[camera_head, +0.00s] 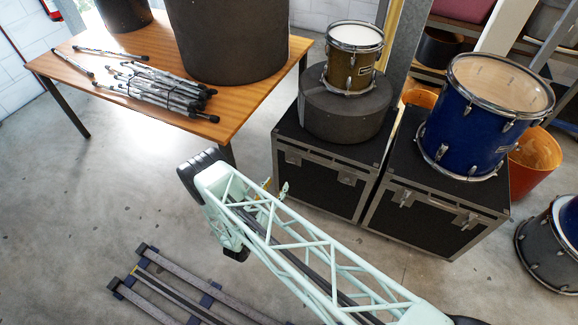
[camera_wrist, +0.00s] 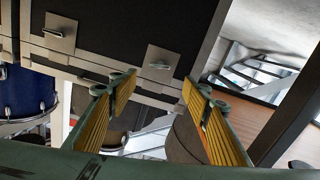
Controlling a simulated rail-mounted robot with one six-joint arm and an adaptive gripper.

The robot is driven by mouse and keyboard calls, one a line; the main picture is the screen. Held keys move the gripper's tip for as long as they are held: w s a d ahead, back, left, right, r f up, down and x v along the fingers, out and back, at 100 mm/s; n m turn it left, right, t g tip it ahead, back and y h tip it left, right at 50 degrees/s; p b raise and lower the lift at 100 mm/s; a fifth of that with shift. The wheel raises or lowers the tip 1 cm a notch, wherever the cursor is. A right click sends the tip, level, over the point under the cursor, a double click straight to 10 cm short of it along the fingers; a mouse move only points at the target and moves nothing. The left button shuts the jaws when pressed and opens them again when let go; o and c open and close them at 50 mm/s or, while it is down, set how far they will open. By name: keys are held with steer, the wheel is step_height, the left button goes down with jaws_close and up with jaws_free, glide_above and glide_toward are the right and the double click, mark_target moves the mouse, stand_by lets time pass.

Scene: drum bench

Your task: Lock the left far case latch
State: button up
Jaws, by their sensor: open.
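Two black flight cases with metal edges stand side by side; the left one, farther back (camera_head: 317,188), has two latches on its front face. Its left latch (camera_head: 293,157) is a metal plate with a small handle; in the wrist view, which is upside down, this seems to be the right-hand plate (camera_wrist: 160,66). The other latch (camera_head: 348,178) is farther left there (camera_wrist: 60,32). Whether either is locked I cannot tell. My gripper (camera_wrist: 160,88) is open and empty, its yellow-padded fingers either side of the left latch in the picture, apparently short of it. In the head view my gripper (camera_head: 275,187) is partly hidden behind my arm.
A grey drum case (camera_head: 345,108) and small drum (camera_head: 353,58) sit on this case. A blue drum (camera_head: 485,115) is on the right case (camera_head: 425,222). A wooden table (camera_head: 85,65) with stands is left. Metal bars (camera_head: 165,290) lie on the floor.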

mark_target(292, 161)
steer(key=shift+w, duration=0.1)
steer(key=b+x, duration=0.1)
steer(key=x, duration=1.2)
steer(key=shift+w, duration=0.25)
steer(key=shift+d, duration=0.1)
steer(key=c, duration=0.8)
steer(key=shift+c, duration=0.2)
